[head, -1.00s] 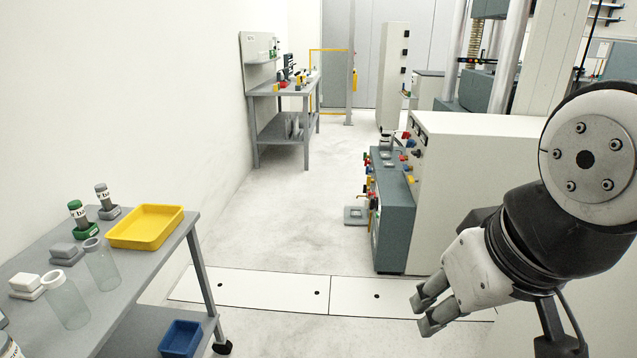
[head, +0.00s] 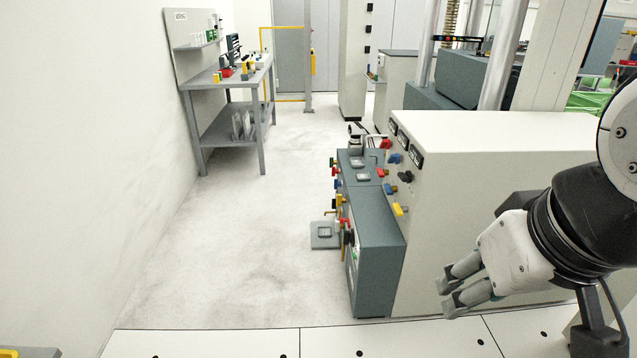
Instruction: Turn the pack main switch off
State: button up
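A grey power pack (head: 378,252) stands beside a large cream cabinet (head: 500,170) right of centre. Coloured levers and knobs sit along its left side, several more on the cabinet's sloped panel. A red handle (head: 385,144), a blue one (head: 390,188) and a yellow one (head: 400,209) show on that panel. A red and dark control (head: 347,230) is on the pack's left face, seen edge-on. I cannot tell which is the main switch or how it is set. My gripper (head: 450,293) is at the lower right, apart from the controls, apparently empty; its finger gap is unclear.
A grey workbench (head: 225,80) with small items stands along the left wall. A small grey foot plate (head: 325,235) lies on the floor left of the pack. White floor panels (head: 230,343) cross the front. The floor between wall and pack is clear.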

aim_at(348, 236)
jog(key=i+j+z, duration=0.2)
jog(key=i+j, duration=0.3)
jog(key=i, duration=0.15)
jog(key=i+j+z, duration=0.2)
jog(key=i+j, duration=0.35)
jog(key=i+j+z, duration=0.25)
jog(key=i+j, duration=0.3)
jog(key=j, duration=0.2)
